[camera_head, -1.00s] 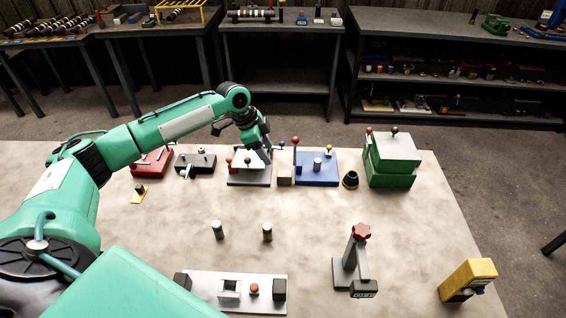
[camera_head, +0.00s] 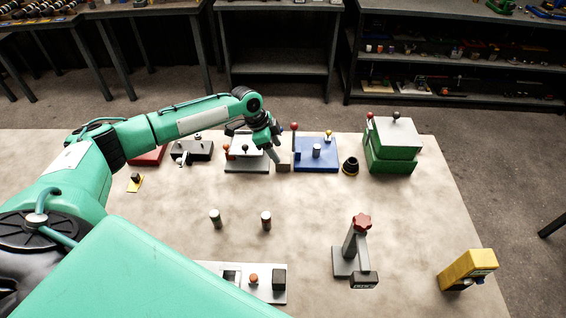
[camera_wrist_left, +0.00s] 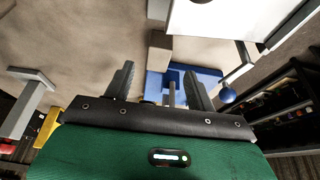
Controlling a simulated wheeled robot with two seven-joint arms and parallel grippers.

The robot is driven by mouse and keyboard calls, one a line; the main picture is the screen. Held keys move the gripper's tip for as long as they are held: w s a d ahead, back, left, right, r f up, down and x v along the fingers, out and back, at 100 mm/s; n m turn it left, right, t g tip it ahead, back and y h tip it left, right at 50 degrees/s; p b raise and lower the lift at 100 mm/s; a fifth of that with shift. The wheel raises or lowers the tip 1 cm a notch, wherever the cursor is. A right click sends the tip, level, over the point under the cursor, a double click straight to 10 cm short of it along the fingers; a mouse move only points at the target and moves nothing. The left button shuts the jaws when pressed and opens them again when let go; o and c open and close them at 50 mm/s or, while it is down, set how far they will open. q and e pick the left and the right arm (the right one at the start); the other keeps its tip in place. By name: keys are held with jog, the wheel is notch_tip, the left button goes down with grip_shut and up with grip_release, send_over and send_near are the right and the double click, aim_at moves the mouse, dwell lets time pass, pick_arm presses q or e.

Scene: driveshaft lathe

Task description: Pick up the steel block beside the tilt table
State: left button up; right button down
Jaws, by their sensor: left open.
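A small grey-brown block (camera_head: 284,162), which looks like the steel block, stands on the table between a grey plate fixture (camera_head: 258,166) and a blue-based fixture (camera_head: 325,165). I cannot tell for sure which fixture is the tilt table. My left gripper (camera_head: 273,154) is just left of and above the block, pointing down. In the left wrist view the gripper (camera_wrist_left: 160,82) is open and empty, and the block (camera_wrist_left: 159,52) shows beyond the fingertips, roughly in line with the gap. My right gripper is not in view.
A lever with a red knob (camera_head: 294,127) rises close beside the block. A black cone-like part (camera_head: 350,165) and a green box fixture (camera_head: 388,155) stand to the right. Two small cylinders (camera_head: 266,220) (camera_head: 215,218) stand in front, with clear table around them.

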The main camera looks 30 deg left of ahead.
aim_at(283, 160)
pick_arm(q)
jog(key=p+x, duration=0.1)
jog(key=x, duration=0.3)
jog(key=shift+d+f, duration=0.25)
grip_shut()
